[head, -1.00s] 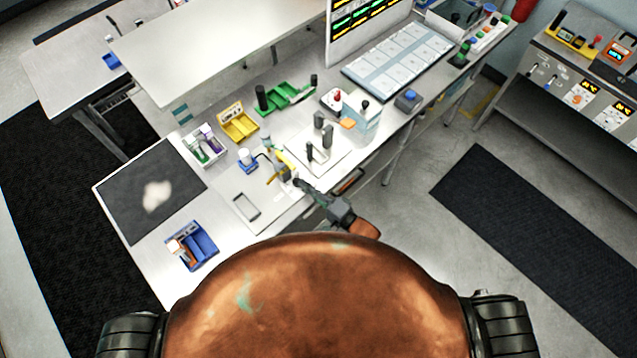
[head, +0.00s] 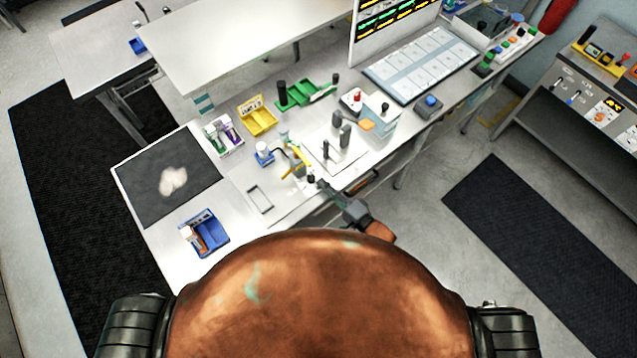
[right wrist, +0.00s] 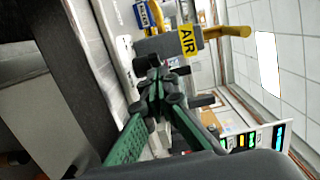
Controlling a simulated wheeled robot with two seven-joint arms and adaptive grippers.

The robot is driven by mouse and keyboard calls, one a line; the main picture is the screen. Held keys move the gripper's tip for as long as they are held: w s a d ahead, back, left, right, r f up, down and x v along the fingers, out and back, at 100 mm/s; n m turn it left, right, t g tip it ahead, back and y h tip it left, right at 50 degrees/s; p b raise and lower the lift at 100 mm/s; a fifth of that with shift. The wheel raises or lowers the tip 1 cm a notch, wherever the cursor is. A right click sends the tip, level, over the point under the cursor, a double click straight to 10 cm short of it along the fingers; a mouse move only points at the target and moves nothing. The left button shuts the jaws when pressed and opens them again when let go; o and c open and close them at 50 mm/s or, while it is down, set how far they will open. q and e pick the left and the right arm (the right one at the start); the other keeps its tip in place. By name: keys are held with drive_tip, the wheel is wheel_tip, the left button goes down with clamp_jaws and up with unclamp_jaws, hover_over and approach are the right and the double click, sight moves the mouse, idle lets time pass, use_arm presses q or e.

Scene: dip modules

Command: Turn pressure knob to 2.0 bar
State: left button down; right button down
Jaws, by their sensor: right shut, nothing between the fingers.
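My right gripper (head: 324,187) is at the front edge of the bench, close to a small dark knob (head: 311,179) beside a yellow pipe (head: 299,157). In the right wrist view my gripper (right wrist: 157,78) has its fingertips together, with nothing seen between them. Just beyond them are a grey cylindrical body (right wrist: 165,44), a yellow AIR label (right wrist: 187,40) and a yellow pipe end (right wrist: 232,32). I cannot tell whether the fingertips touch the knob. The pressure reading cannot be made out. My left gripper is not in view.
A blue tray (head: 222,243), a dark mat (head: 140,188), a yellow bin (head: 259,127) and a green tray (head: 293,106) stand on the bench. A white plate with dark posts (head: 345,133) is right of the pipe.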

drive_tip(key=d, duration=0.2)
drive_tip(key=shift+s+d, duration=0.15)
drive_tip(key=shift+d, duration=0.15)
drive_tip(key=b+v, duration=0.1)
drive_tip(key=v, duration=0.8)
drive_tip(key=shift+s, duration=0.45)
drive_tip(key=shift+a, duration=0.15)
